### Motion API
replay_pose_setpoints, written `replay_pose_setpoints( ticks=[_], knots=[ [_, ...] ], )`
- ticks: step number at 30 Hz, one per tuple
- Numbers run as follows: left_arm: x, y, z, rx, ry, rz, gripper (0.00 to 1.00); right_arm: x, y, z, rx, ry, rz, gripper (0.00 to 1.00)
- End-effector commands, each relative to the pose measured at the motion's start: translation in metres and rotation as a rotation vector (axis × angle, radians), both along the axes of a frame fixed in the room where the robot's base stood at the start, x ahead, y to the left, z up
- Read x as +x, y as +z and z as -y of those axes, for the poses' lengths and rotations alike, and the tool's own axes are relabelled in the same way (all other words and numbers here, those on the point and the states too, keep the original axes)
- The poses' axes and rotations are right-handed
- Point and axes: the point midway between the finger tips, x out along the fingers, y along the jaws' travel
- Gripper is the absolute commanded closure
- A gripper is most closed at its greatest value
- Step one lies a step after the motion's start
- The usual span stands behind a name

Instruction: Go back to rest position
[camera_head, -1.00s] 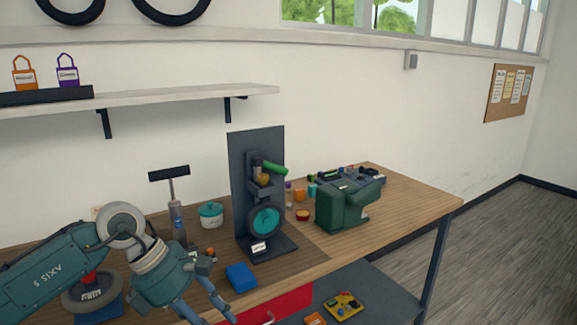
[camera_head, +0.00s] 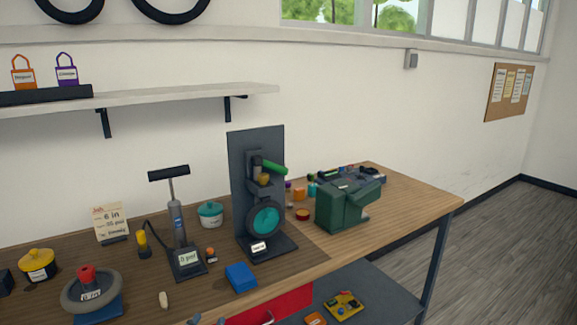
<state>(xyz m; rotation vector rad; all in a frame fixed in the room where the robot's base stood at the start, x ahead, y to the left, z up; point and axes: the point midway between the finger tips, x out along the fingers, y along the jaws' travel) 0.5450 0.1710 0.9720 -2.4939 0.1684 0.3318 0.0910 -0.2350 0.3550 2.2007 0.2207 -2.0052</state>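Neither of my grippers is in the head view. The workbench (camera_head: 407,207) stands along the wall with its items on it. A grey tyre ring with a red-topped piece (camera_head: 88,287) lies on a blue pad at the front left. A floor pump (camera_head: 178,225) stands upright behind and to the right of it. A dark upright stand with a teal-centred wheel (camera_head: 266,221) is at the middle of the bench.
A green vise-like block (camera_head: 345,205) and a dark tray (camera_head: 348,178) of small items are on the right. A blue block (camera_head: 241,277) lies near the front edge. A card (camera_head: 110,222) stands at the back left. Floor (camera_head: 510,240) is clear at right.

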Motion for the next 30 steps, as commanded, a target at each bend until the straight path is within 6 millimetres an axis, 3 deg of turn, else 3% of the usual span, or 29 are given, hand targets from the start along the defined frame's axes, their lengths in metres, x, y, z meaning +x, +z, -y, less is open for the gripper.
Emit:
replay_pose_setpoints(
  ticks=[1,3,7,12,21,30],
  knots=[
    [-0.023,-0.033,-0.010,-0.054,0.050,-0.120,0.65,0.000,0.000,0.000,0.000,0.000,0.000,0.60],
    [-0.055,-0.073,-0.021,-0.115,0.112,-0.274,0.65,0.000,0.000,0.000,0.000,0.000,0.000,0.60],
    [-0.112,-0.123,-0.031,-0.196,0.197,-0.500,0.65,0.000,0.000,0.000,0.000,0.000,0.000,0.60],
    [-0.173,-0.160,-0.035,-0.260,0.269,-0.706,0.65,0.000,0.000,0.000,0.000,0.000,0.000,0.60],
    [-0.265,-0.192,-0.033,-0.333,0.357,-0.985,0.65,0.000,0.000,0.000,0.000,0.000,0.000,0.60],
    [-0.250,-0.282,-0.030,-0.320,0.361,-1.021,0.65,0.000,0.000,0.000,0.000,0.000,-0.001,0.60]
  ],
)
